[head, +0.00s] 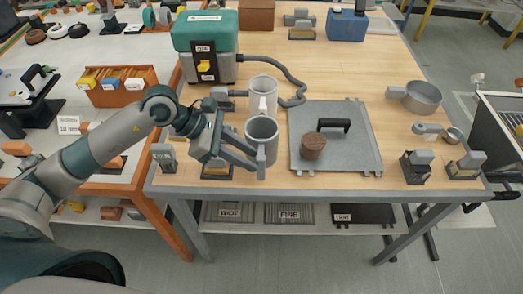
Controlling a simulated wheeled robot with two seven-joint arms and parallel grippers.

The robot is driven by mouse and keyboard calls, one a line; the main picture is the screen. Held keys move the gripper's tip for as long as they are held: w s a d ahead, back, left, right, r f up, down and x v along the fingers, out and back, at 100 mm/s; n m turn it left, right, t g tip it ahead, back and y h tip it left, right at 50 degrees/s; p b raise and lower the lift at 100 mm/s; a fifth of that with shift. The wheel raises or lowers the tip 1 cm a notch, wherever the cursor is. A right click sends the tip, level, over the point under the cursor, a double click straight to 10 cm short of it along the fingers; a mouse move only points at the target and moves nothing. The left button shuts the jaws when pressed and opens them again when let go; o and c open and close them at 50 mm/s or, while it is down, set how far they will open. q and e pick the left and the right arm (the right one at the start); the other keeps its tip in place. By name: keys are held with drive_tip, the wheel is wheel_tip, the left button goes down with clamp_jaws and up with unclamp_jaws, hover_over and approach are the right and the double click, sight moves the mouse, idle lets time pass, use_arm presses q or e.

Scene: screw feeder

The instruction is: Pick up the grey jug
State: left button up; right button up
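A grey jug (262,132) stands toward the front of the wooden table, its open top facing up and its handle toward me. A second, paler jug (264,88) stands just behind it. My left gripper (254,160) is at the front left of the grey jug, its fingertips close to the handle. The two fingers show apart, with a gap between them. Whether they touch the handle is too small to tell. The gripper hides part of the jug's lower left side. My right gripper is not in view.
A grey plate (351,155) with a brown round block (313,146) and black handle lies right of the jug. A green machine (207,45) with a hose (288,72) stands behind left. A grey pan (416,97) and small stands are at the right.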

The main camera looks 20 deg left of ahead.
sight(261, 166)
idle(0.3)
use_arm(q)
drive_tip(key=p+x, duration=0.3)
drive_tip(key=x, duration=0.1)
drive_tip(key=shift+s+d, duration=0.15)
drive_tip(key=shift+s, duration=0.05)
drive_tip(key=shift+w+d+f, duration=0.1)
drive_tip(key=shift+d+f, duration=0.2)
drive_tip(key=shift+f, duration=0.25)
drive_tip(key=shift+r, duration=0.1)
clamp_jaws()
